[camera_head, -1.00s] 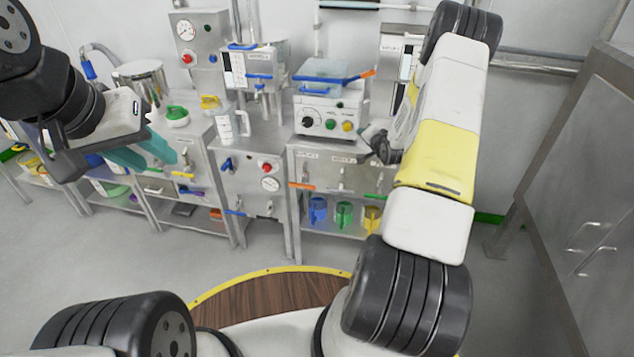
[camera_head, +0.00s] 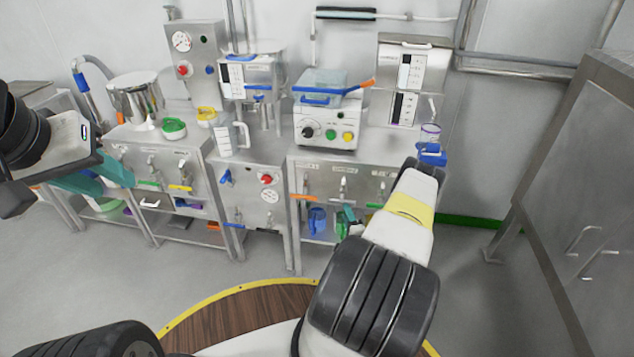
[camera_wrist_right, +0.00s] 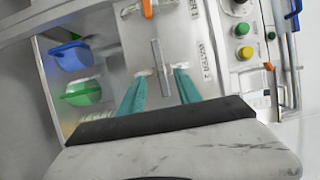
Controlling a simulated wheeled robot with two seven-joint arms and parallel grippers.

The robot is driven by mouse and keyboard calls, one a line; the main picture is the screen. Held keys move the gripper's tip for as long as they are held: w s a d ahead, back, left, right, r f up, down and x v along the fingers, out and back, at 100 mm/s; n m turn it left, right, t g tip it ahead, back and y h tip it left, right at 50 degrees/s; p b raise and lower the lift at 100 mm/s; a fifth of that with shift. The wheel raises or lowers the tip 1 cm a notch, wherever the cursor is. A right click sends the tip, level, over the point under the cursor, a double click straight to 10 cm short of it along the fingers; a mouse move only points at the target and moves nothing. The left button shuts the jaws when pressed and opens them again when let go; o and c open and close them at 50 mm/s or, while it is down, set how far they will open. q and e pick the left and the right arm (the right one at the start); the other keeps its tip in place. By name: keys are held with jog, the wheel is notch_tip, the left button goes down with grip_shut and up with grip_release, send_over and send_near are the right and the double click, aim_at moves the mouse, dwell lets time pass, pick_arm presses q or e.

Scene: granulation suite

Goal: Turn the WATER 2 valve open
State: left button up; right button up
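The WATER 2 label (camera_wrist_right: 207,62) shows on the steel panel in the right wrist view. Beside it a plain metal bar (camera_wrist_right: 160,68), part of the WATER 2 valve, stands out from the panel. My right gripper (camera_wrist_right: 160,77) is open, with one teal finger on each side of this bar near its end; I cannot tell whether they touch it. In the head view the middle tap (camera_head: 343,184) shows above my right gripper, which my forearm partly covers. My left gripper (camera_head: 110,180) appears open and empty, in front of the left cabinet.
An orange handle (camera_head: 304,197) is left of the middle tap and a green handle (camera_head: 375,206) right of it. A blue cup (camera_head: 317,216) stands on the shelf below. A control box (camera_head: 327,130) sits on top. A grey cabinet (camera_head: 570,180) stands at right.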

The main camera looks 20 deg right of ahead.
aim_at(342, 203)
jog(key=w, duration=0.5)
jog(key=w+d, duration=0.1)
jog(key=w, duration=0.1)
jog(key=shift+w, duration=0.15)
grip_shut()
